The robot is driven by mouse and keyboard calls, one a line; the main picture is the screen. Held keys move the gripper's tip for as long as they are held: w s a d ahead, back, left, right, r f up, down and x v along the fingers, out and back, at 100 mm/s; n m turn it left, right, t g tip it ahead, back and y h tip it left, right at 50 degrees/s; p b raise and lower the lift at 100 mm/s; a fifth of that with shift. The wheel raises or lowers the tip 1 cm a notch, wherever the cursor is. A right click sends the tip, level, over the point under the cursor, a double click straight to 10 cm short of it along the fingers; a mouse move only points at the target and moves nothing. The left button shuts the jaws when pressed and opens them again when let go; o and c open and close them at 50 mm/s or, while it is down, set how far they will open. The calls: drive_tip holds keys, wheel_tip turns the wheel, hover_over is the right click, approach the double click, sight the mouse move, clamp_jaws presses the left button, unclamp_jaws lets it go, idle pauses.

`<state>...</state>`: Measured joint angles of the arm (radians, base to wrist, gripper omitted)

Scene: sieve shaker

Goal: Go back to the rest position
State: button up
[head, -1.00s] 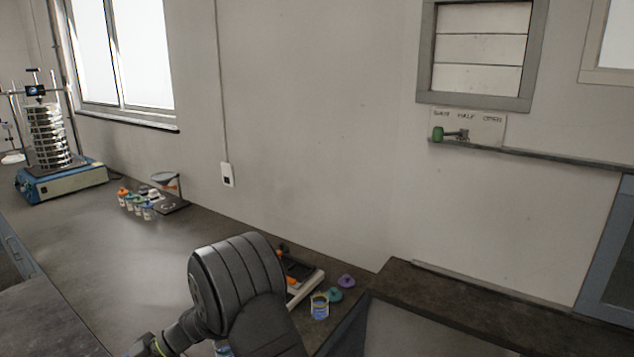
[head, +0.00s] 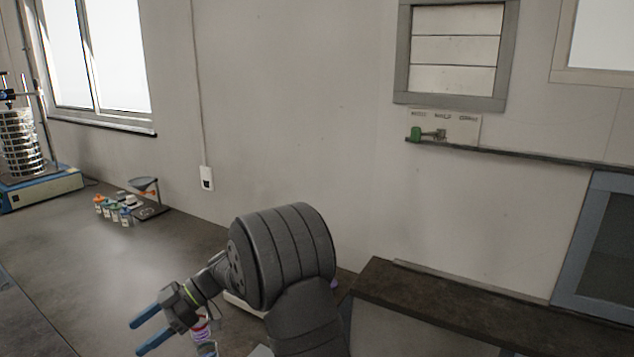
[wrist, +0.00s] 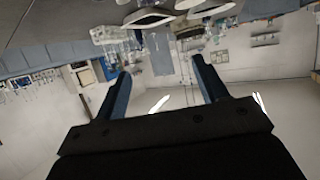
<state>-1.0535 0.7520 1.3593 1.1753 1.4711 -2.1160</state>
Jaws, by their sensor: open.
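My gripper (head: 146,328) is in the lower left of the head view, above the dark bench. Its two blue fingers are apart with nothing between them. In the wrist view my gripper (wrist: 160,85) also shows open and empty, with the room behind it upside down. My arm covers part of the bench and hides most of a white-edged device behind it. Small containers (head: 203,330) show just right of the gripper, partly hidden by it; I cannot tell whether they touch it.
A sieve stack (head: 20,145) stands on a blue shaker base (head: 42,190) at the far left. Several small capped bottles (head: 113,211) stand beside a funnel stand (head: 146,190) at the back. A raised dark counter (head: 450,295) is at right. The bench middle (head: 110,265) is clear.

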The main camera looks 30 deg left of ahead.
drive_tip(key=w+a+f, duration=0.1)
drive_tip(key=w+a, duration=0.5)
drive_tip(key=w, duration=0.2)
drive_tip(key=shift+w+a, duration=0.15)
drive_tip(key=shift+a, duration=0.05)
idle(0.7)
idle(2.2)
